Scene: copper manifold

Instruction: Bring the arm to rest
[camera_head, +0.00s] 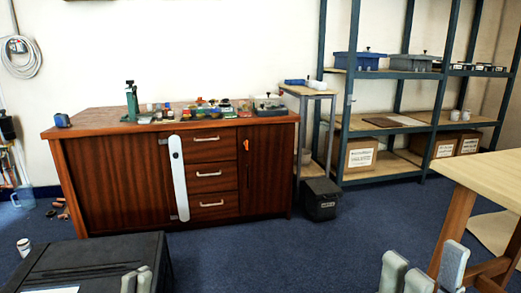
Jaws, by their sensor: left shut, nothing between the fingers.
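My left gripper (136,281) shows at the bottom left edge, in front of a large black case (70,262). Its two pale grey fingers are together with nothing between them. My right gripper (424,274) shows at the bottom right, left of and below the light wooden table. Several pale grey finger parts stand upright there, cut off by the lower edge. Whether it is open or shut is unclear. Most of both arms lies outside the view.
A wooden cabinet (90,182) with small items on top stands against the wall. Shelving (384,127) stands at the back right, with a black box (320,201) on the floor before it. A wooden table (490,178) is at right. Blue carpet (270,255) is clear in the middle.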

